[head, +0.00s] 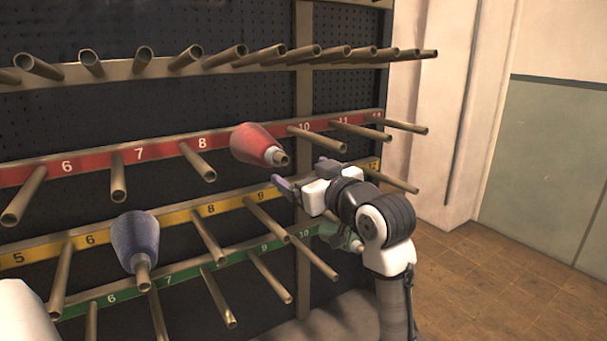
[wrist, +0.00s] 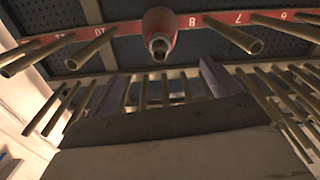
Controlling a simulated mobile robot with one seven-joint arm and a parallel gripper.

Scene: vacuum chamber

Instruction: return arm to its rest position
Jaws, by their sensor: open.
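My gripper (head: 302,176) is open and empty, its two purple-grey fingers pointing at the rack, just below and right of a red cone (head: 256,143). The red cone sits on a peg of the red row, between labels 8 and 10; its own label is hidden. In the wrist view, the red cone (wrist: 160,30) is at top centre, beyond the gap between the open fingers (wrist: 163,88). It appears apart from the fingers. My arm is bent, rising from the lower right of the head view.
A blue cone (head: 135,243) is on a yellow-row peg between labels 6 and 8. A greenish cone (head: 340,236) is partly hidden behind my arm. Bare pegs (head: 317,138) stick out around the gripper. Open tiled floor (head: 490,285) lies to the right.

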